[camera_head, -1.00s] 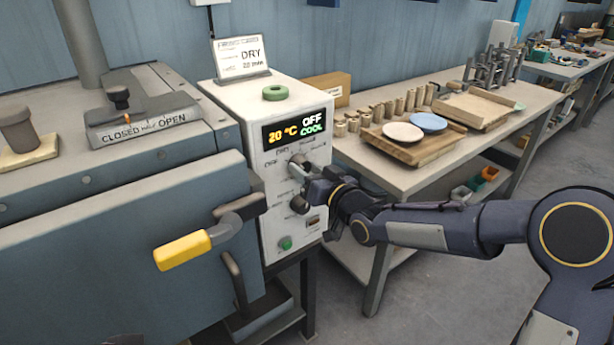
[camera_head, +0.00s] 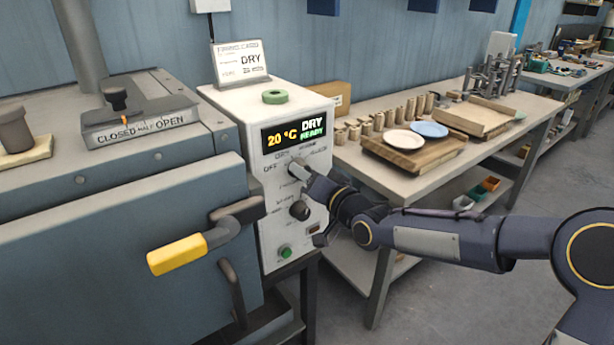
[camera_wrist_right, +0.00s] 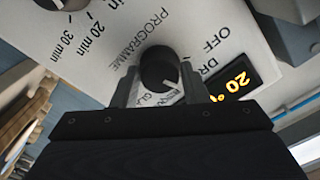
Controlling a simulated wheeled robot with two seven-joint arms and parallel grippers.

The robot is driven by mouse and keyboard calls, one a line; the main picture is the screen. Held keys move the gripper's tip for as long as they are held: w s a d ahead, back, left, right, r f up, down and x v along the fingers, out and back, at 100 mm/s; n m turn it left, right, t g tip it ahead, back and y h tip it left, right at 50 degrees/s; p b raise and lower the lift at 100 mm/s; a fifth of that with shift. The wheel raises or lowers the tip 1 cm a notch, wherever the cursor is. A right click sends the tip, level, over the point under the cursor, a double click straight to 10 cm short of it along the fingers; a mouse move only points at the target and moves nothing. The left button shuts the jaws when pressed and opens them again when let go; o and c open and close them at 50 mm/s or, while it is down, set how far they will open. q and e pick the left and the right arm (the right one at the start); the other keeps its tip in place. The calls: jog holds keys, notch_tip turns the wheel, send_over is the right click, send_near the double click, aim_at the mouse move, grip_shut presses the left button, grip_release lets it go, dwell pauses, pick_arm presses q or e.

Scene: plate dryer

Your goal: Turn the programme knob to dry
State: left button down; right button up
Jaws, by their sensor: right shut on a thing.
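The programme knob (camera_head: 297,167) is the upper dark knob on the front of the white control box (camera_head: 262,200). In the right wrist view the knob (camera_wrist_right: 158,68) stands between the two fingers, beside the printed word PROGRAMME. My right gripper (camera_head: 305,176) is shut on the knob; its fingers (camera_wrist_right: 160,85) also show in the right wrist view. The gripper covers part of the knob and some markings. The display (camera_head: 294,133) reads 20 °C, DRY, READY. My left gripper is not in view.
A second dark knob (camera_head: 299,210) and a green button (camera_head: 285,252) sit below. The dryer's yellow door handle (camera_head: 176,256) sticks out at left. A bench (camera_head: 375,178) behind my right arm holds wooden boards, two plates and several small cylinders.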

jog(key=o, duration=1)
jog(key=shift+s, duration=0.1)
jog(key=v, duration=0.7)
jog(key=shift+s+d+b, duration=0.25)
jog(key=shift+b, duration=0.05)
